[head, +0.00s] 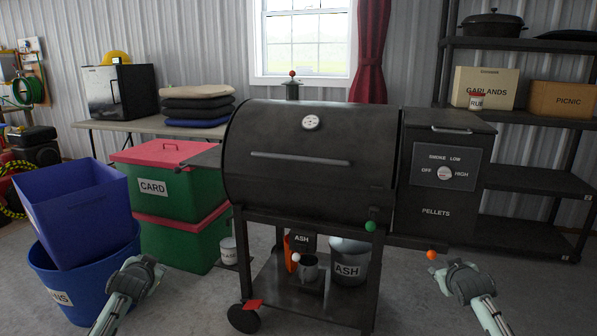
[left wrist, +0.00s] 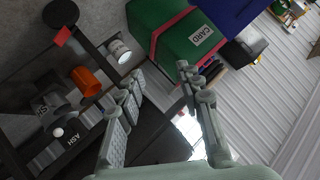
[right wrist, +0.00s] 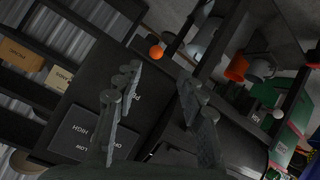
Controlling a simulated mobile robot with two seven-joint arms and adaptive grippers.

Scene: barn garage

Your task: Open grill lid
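The black barrel grill (head: 310,155) stands in the middle of the head view with its rounded lid (head: 300,125) down. A long bar handle (head: 300,158) runs across the lid front, and a round gauge (head: 311,122) sits above it. My left gripper (head: 145,265) is low at the left of the grill, in front of the blue bin, touching nothing. Its fingers (left wrist: 155,80) are spread and empty in the left wrist view. My right gripper (head: 452,268) is low at the right, in front of the pellet hopper. Its fingers (right wrist: 158,80) are spread and empty in the right wrist view.
The pellet hopper (head: 435,190) with a control panel adjoins the grill's right side. Blue bins (head: 75,210) and green CARD crates (head: 165,190) stand at the left. Ash buckets (head: 348,262) sit on the grill's lower shelf. A dark shelf rack (head: 520,185) is at the right.

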